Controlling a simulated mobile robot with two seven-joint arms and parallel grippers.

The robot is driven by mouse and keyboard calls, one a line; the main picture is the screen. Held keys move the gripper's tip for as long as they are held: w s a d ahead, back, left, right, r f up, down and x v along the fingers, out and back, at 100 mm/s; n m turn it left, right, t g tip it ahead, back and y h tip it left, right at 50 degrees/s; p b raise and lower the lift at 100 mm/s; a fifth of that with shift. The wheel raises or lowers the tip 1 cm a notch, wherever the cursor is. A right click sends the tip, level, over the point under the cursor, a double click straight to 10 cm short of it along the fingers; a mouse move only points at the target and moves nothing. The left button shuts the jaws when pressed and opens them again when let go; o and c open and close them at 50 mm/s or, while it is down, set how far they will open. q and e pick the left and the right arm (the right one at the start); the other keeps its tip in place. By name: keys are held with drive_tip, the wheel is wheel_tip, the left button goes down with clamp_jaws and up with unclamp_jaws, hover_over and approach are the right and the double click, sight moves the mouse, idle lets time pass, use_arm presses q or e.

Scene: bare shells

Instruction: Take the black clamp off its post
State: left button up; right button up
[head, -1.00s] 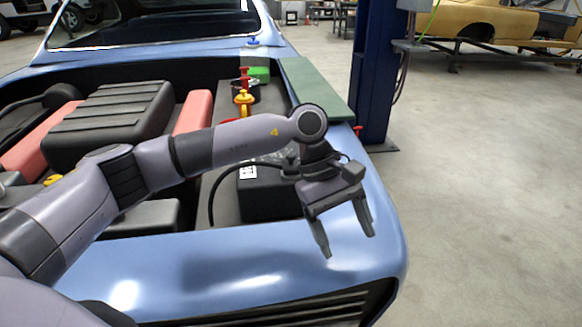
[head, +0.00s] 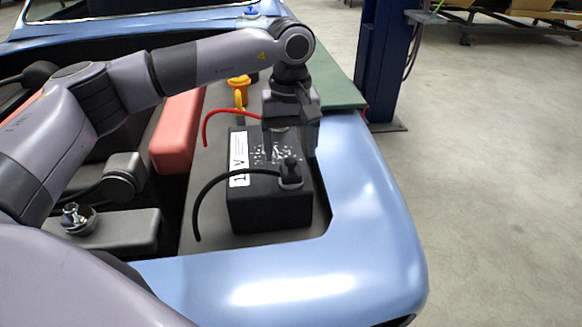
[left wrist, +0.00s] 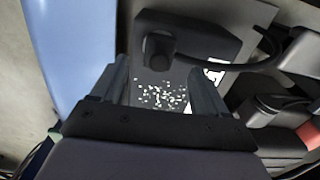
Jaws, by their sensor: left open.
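The black clamp (head: 290,174) sits at the near right of the top of a black battery (head: 268,212), with a black cable (head: 207,190) curving off to the left. The clamp also shows in the left wrist view (left wrist: 160,48), just beyond the fingertips. My left gripper (head: 289,150) is open and empty, pointing down over the battery, a little behind the clamp. In the left wrist view its two fingers (left wrist: 160,78) stand apart with battery top between them. The post under the clamp is hidden. My right gripper is not in view.
White specks (head: 275,155) lie on the battery top. A red cable (head: 222,114) runs behind my gripper, its end hidden. The blue car body (head: 375,220) borders the bay; a green board (head: 342,92) lies behind.

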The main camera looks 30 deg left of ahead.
sight(291, 160)
use_arm(q)
drive_tip(key=shift+f+p, duration=0.4)
drive_tip(key=shift+f, duration=2)
drive_tip(key=c, duration=1.2)
drive_tip(key=shift+o, duration=0.2)
drive_tip(key=shift+r, duration=0.1)
